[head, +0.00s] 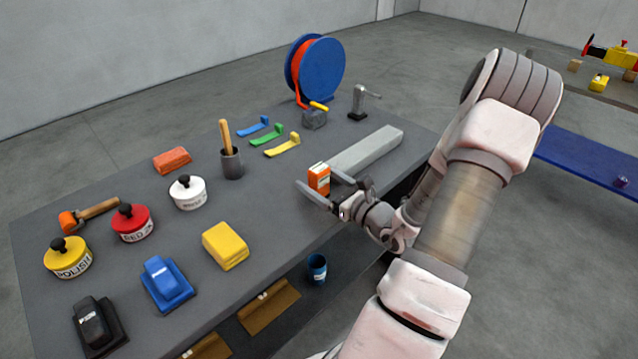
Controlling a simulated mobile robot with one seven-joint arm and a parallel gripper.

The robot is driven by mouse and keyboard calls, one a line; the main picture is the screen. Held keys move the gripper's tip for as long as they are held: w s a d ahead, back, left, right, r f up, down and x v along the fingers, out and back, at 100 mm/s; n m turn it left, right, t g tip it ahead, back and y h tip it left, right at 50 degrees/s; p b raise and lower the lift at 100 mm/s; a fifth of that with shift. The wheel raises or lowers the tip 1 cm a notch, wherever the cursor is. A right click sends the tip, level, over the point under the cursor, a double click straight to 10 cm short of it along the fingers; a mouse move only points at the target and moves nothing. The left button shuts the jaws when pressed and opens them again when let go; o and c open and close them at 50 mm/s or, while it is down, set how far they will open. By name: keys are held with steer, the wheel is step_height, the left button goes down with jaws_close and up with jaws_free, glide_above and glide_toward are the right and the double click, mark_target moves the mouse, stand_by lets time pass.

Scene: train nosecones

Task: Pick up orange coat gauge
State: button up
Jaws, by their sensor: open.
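The orange coat gauge (319,179) is a small orange box with a pale marking on its front. It stands upright on the grey table near the right front edge, beside a long grey bar. My gripper (322,184) is open at the gauge, with one finger to its left and the other to its right and behind. The gauge appears to lie between the fingers. I cannot tell whether either finger touches it.
A long grey bar (366,150) lies right behind the gauge. A yellow block (225,245), red tin (132,223), white tin (188,192) and blue sanding block (166,284) stand to the left. A blue cable reel (322,70) stands at the back. The table (275,205) is clear just left of my gripper.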

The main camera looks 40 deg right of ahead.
steer(key=shift+w, duration=1.6)
steer(key=shift+c, duration=0.3)
jaws_close()
